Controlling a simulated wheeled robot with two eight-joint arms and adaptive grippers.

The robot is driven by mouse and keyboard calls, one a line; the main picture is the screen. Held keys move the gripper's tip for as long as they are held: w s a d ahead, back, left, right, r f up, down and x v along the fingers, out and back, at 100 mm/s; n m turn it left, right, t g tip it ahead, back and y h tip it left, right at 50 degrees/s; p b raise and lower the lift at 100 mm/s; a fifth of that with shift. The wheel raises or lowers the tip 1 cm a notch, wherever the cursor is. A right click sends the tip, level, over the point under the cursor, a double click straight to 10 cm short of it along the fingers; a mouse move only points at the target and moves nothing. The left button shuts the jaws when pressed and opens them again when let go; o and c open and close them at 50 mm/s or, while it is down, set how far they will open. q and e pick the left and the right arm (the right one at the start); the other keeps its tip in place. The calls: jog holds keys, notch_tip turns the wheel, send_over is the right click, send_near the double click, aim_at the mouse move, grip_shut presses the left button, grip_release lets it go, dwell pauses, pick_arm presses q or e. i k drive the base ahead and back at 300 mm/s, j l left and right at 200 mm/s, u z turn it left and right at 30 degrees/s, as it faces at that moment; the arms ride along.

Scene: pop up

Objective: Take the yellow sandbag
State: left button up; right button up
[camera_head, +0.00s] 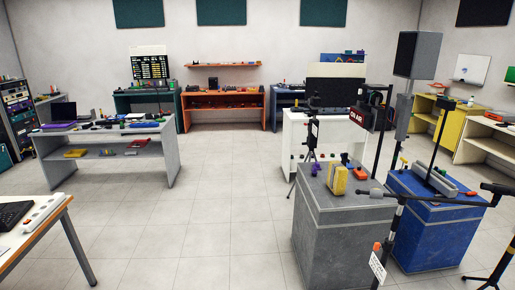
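A yellow upright block-like thing (337,178) stands on top of the grey crate (350,225) at the right. A flat yellow thing (75,153) lies on the lower shelf of the grey table at the left. Both are small in the picture, and I cannot tell which of them, if either, is the yellow sandbag. Neither of my grippers shows in the head view.
A blue crate (432,245) stands beside the grey crate, with black stands and microphone arms around them. A desk corner (35,235) with a keyboard is at the near left. The tiled floor (205,215) in the middle is clear. Shelves line the back wall.

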aim_at(337, 175)
jog(key=i+u, duration=0.2)
jog(key=i, duration=2)
jog(key=i+l+z, duration=0.1)
jog(key=i+z, duration=0.95)
jog(key=z, duration=0.15)
jog(key=i+j+z, duration=0.35)
jog(key=l, duration=0.1)
